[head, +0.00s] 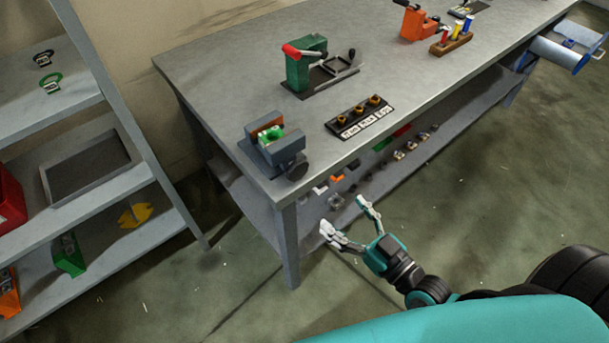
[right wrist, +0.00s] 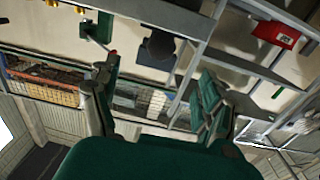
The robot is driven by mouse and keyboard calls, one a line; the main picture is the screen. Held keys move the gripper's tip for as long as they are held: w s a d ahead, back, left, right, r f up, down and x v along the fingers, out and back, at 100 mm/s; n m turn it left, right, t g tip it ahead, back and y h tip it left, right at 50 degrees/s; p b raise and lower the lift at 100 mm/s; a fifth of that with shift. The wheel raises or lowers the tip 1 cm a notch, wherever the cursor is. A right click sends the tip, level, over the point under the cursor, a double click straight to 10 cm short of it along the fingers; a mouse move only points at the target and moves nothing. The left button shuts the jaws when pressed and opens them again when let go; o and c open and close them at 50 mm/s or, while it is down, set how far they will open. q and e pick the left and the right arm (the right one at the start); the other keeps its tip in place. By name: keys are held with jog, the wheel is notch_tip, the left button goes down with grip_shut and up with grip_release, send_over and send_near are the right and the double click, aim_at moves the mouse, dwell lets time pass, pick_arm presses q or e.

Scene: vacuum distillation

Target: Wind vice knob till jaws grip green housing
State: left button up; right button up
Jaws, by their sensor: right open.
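The grey vice (head: 284,152) stands at the near left corner of the workbench. The green housing (head: 269,136) sits between its jaws, with an orange-brown jaw face behind it. Whether the jaws touch the housing is too small to tell. The dark round vice knob (head: 298,170) is on the vice's near right side, by the bench edge. My right gripper (head: 344,216) is open and empty, in front of and below the bench edge, apart from the knob. Its two spread fingers also show in the right wrist view (right wrist: 157,90). My left gripper is not in view.
On the workbench (head: 220,80) are a label board with brass pieces (head: 360,117), a green press with a red handle (head: 306,66) and an orange tool (head: 415,22). Small parts lie on the shelf below. A shelf rack (head: 125,150) stands at left. The floor in front is clear.

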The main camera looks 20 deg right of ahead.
aim_at(300, 173)
jog(key=p+x, duration=0.1)
jog(key=x, duration=0.8)
jog(key=shift+w+a+r, duration=0.1)
jog(key=shift+w+a, duration=0.1)
jog(key=shift+a, duration=0.05)
jog(key=x, duration=0.3)
jog(key=shift+w+a+p, duration=0.1)
jog(key=shift+w+p, duration=0.2)
jog(key=shift+w+a, duration=0.15)
jog(key=shift+w, duration=0.2)
jog(key=c, duration=1.1)
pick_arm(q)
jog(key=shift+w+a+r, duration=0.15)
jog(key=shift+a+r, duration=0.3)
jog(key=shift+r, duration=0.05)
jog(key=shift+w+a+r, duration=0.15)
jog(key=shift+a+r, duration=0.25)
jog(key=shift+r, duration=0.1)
pick_arm(e)
jog(key=shift+c, duration=0.3)
